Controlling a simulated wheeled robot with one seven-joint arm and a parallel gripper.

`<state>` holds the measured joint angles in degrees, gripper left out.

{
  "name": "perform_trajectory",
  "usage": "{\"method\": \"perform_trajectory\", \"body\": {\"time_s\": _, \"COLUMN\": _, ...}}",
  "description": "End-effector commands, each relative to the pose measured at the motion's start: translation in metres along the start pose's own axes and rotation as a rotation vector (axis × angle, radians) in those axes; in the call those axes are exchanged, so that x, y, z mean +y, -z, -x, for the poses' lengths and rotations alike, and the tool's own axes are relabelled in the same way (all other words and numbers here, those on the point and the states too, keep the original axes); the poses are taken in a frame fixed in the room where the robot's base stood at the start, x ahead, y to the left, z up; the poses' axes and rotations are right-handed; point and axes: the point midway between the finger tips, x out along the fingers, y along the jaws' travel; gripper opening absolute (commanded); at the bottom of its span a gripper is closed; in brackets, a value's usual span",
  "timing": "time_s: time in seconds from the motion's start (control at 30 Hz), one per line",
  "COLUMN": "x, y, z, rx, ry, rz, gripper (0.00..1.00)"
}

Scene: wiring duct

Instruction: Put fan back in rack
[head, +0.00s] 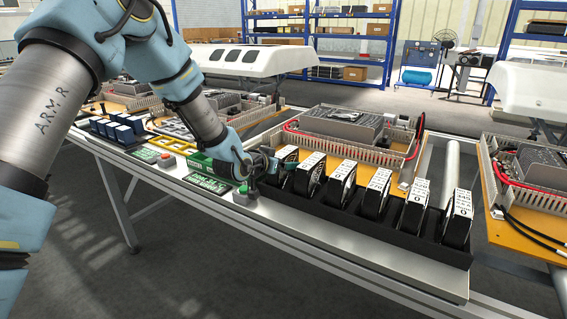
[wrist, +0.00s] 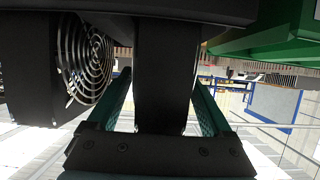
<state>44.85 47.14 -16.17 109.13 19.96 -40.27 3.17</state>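The black rack (head: 325,208) stands along the front of the bench with several black fans with white numbered labels in a row. My gripper (head: 272,166) is at the leftmost fan (head: 287,156), which stands in or just over the rack's left end; its lower part is partly hidden. In the wrist view, the teal fingers of my gripper (wrist: 163,85) lie on either side of this fan's dark edge (wrist: 165,90). Whether they press on it is unclear. The neighbouring fan (wrist: 88,60) shows its round wire guard at left.
A green tray (head: 205,166) and a control box with a button (head: 244,195) stand left of the rack. Wiring-duct panels (head: 335,160) lie behind the fans. A white cover (head: 250,60) and blue shelves (head: 320,40) are farther back.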

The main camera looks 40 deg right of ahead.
Motion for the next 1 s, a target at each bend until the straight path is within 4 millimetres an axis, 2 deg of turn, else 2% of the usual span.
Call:
{"method": "perform_trajectory", "body": {"time_s": 0.37, "x": -0.001, "y": 0.003, "z": 0.006, "rx": 0.0, "ry": 0.001, "rz": 0.0, "gripper": 0.85}}
{"method": "perform_trajectory", "body": {"time_s": 0.47, "x": -0.001, "y": 0.002, "z": 0.022, "rx": 0.0, "ry": 0.001, "rz": -0.001, "gripper": 0.85}}
{"method": "perform_trajectory", "body": {"time_s": 0.8, "x": -0.001, "y": 0.002, "z": 0.092, "rx": 0.002, "ry": 0.002, "rz": -0.001, "gripper": 0.85}}
{"method": "perform_trajectory", "body": {"time_s": 1.0, "x": -0.001, "y": 0.003, "z": 0.116, "rx": 0.001, "ry": 0.001, "rz": -0.001, "gripper": 0.85}}
